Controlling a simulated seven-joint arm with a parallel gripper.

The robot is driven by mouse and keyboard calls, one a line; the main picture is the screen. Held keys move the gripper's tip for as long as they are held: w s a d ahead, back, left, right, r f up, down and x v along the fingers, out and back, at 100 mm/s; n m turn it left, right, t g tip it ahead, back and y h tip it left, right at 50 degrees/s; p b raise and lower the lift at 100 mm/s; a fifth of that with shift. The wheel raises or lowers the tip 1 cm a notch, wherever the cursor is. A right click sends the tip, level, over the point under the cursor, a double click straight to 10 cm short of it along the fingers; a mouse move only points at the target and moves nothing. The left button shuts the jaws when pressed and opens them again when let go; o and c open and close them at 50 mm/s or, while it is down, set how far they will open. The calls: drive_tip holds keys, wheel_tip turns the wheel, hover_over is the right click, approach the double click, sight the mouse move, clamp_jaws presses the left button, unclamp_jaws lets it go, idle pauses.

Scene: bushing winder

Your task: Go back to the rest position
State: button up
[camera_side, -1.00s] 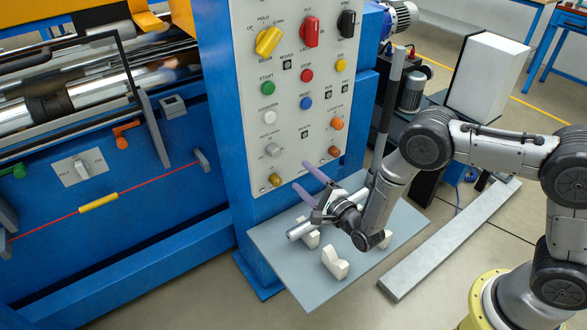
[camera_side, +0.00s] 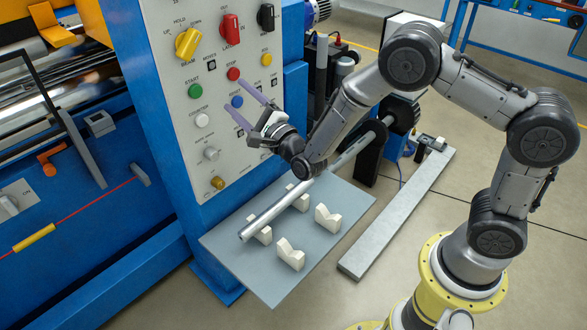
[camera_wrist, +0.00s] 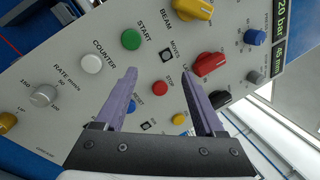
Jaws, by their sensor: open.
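My gripper (camera_side: 257,104) is open and empty, with two purple fingers. It is raised in front of the control panel (camera_side: 172,110), above the grey shelf. In the wrist view my gripper (camera_wrist: 160,95) has its fingers spread, and the panel's red STOP button (camera_wrist: 160,88) shows between them. The counter button (camera_wrist: 92,64), start button (camera_wrist: 131,39) and red knob (camera_wrist: 209,64) show beyond the fingers. A metal bar (camera_side: 275,208) rests in white V-blocks on the shelf, apart from my gripper.
The grey shelf (camera_side: 235,270) holds several white V-blocks, two of them empty (camera_side: 290,255). A long grey beam (camera_side: 385,240) lies on the floor to the right. The blue winding machine (camera_side: 95,240) stands at the left. Open floor lies in front of the shelf.

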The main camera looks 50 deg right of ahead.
drive_tip(key=s+d+r+n+g+y, duration=0.15)
drive_tip(key=s+r+n, duration=0.25)
drive_tip(key=r, duration=0.6)
drive_tip(key=s+d+r+n+g+h, duration=0.1)
drive_tip(key=s+d+r+n, duration=0.3)
drive_tip(key=r, duration=0.7)
drive_tip(key=s+f+n+g+y, duration=0.1)
drive_tip(key=s+n+g, duration=0.3)
drive_tip(key=s, duration=0.7)
drive_tip(key=s+f+n+g, duration=0.8)
drive_tip(key=s+f+n, duration=0.5)
drive_tip(key=s+f, duration=0.3)
drive_tip(key=s, duration=0.3)
drive_tip(key=shift+s+d+g, duration=0.35)
